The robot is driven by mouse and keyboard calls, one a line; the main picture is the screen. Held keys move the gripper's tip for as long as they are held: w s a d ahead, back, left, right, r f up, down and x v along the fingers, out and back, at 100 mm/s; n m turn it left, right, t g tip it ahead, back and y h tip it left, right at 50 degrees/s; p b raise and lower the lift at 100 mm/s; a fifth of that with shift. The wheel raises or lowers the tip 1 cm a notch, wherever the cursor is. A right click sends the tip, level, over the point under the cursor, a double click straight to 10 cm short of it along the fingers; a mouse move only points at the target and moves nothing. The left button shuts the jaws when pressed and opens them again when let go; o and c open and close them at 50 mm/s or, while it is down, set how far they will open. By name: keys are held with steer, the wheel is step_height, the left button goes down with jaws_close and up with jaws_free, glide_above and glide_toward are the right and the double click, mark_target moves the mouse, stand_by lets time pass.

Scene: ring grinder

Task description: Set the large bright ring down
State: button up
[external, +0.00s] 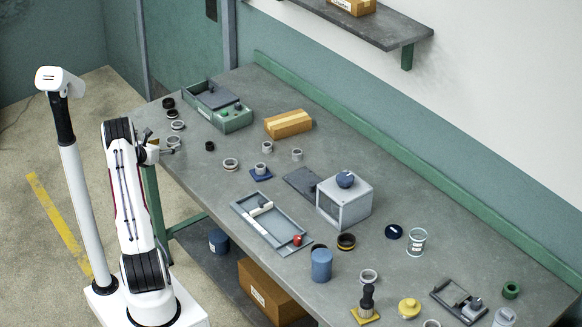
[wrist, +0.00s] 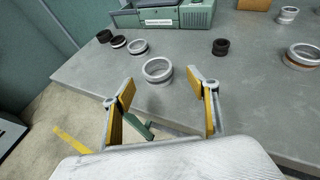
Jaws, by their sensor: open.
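The large bright ring (wrist: 159,80) lies flat on the grey table near its left edge. In the external view the bright ring (external: 173,142) shows beside my gripper (external: 159,143), which partly overlaps it. In the wrist view my gripper (wrist: 161,79) is open, with its two yellow-padded fingers spread wide. The ring appears between and just beyond the fingertips, with a visible gap to each finger. Nothing is held between the pads.
A line of smaller rings, including a bright ring (wrist: 137,47) and a dark ring (wrist: 104,36), runs behind it. A green machine (external: 232,119) stands at the back. A small dark ring (external: 209,146) and a banded ring (external: 231,164) lie to the right, with bare table between.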

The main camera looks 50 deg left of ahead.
mark_target(176, 140)
steer(key=shift+a+x, duration=0.25)
steer(key=shift+x, duration=2.3)
steer(key=shift+s, duration=0.15)
steer(key=c, duration=1.4)
steer(key=shift+r, duration=0.1)
steer(key=shift+c, duration=0.2)
step_height(176, 140, up, 10)
